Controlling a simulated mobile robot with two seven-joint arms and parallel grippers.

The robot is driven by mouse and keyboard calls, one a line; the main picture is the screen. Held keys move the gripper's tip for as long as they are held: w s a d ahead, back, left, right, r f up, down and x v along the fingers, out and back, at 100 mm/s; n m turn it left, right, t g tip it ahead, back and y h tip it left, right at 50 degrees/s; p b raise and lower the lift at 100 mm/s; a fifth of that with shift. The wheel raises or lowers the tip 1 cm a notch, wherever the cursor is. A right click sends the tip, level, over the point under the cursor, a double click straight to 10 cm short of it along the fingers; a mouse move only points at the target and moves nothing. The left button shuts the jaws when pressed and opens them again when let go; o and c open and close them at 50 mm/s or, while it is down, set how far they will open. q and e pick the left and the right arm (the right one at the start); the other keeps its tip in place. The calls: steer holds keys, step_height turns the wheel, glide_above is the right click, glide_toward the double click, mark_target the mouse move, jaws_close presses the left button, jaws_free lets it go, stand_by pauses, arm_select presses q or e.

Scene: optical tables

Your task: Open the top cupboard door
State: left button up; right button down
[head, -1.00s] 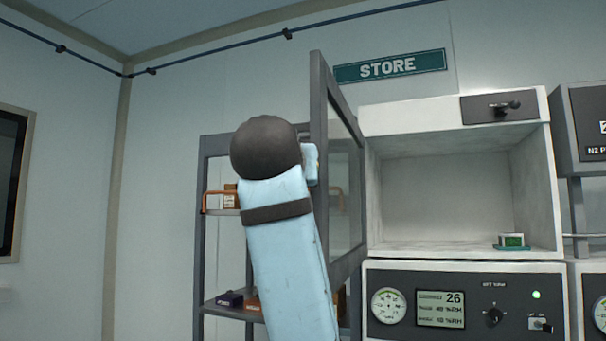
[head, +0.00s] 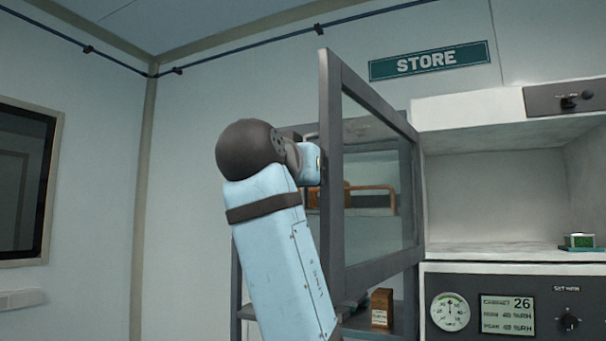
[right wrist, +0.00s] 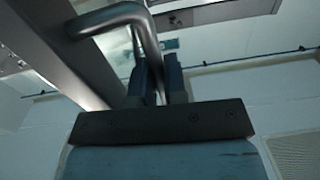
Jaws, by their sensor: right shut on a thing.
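The top cupboard door (head: 333,215) is a glass pane in a grey frame. In the head view it stands swung out from the grey shelf cupboard, with its free edge toward me. My right arm reaches up to the left side of that edge, and its fingers are hidden there. In the right wrist view my right gripper (right wrist: 160,82) is shut on the bent metal handle (right wrist: 108,16). The door frame (right wrist: 60,55) runs diagonally beside it in that view. My left gripper is in neither view.
Through the glass a shelf with an orange-brown rack (head: 370,196) shows. A small brown box (head: 382,308) sits on a lower shelf. To the right stands a white open chamber (head: 495,200) above a dial panel (head: 530,312). A STORE sign (head: 430,61) hangs above.

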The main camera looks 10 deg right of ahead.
steer(key=shift+w, duration=0.1)
stand_by(0.3)
steer(key=c, duration=1.2)
jaws_free()
steer(key=b+v, duration=0.4)
steer(key=v, duration=1)
steer(key=shift+w, duration=0.1)
